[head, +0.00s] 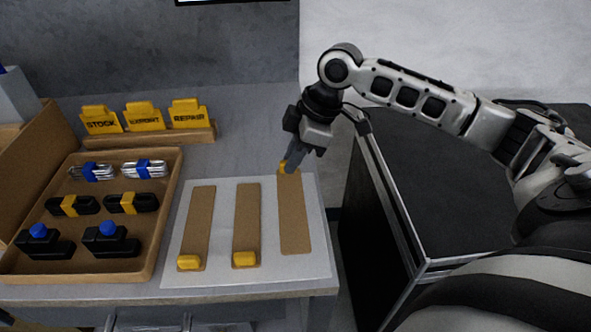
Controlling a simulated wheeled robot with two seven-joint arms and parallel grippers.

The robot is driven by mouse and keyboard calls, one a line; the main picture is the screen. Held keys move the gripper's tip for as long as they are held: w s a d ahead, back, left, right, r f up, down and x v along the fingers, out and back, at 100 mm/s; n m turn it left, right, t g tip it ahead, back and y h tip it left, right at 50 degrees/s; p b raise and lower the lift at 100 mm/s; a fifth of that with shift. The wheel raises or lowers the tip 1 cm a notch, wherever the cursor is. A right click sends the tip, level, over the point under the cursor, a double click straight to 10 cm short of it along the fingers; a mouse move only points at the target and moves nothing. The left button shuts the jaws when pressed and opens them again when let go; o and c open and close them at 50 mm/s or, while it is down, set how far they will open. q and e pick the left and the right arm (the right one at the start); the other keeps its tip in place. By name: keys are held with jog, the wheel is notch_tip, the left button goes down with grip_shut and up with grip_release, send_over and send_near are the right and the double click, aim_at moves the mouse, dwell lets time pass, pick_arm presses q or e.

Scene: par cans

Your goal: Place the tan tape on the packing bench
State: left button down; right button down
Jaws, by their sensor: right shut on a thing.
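Three long tan tape strips lie over a white sheet (218,230) on the bench: a left one (197,225), a middle one (246,215) and a right one (294,220). The left and middle strips each have a yellow block at the near end. I cannot tell whether this strip is lifted or flat on the sheet. My left gripper is not in view.
A wooden tray (150,235) at left holds black, silver, blue and yellow items. Behind it, a wooden rack (160,137) holds yellow cards reading STOCK and REPAIR, the middle one unclear. A black-topped cabinet (425,185) stands at right, past a gap. Grey bench top (240,160) is bare behind the sheet.

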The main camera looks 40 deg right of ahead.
aim_at(296, 171)
jog(key=f, duration=0.3)
jog(key=shift+s+d+f, duration=0.1)
jog(key=shift+d+f, duration=0.15)
jog(key=shift+f, duration=0.05)
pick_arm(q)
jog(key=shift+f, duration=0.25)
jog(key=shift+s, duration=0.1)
pick_arm(e)
jog(key=shift+f, duration=0.1)
jog(key=c, duration=1.4)
grip_release()
jog(key=shift+c, duration=0.2)
pick_arm(q)
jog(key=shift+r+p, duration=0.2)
jog(key=shift+p, duration=0.25)
pick_arm(e)
jog(key=v, duration=1.2)
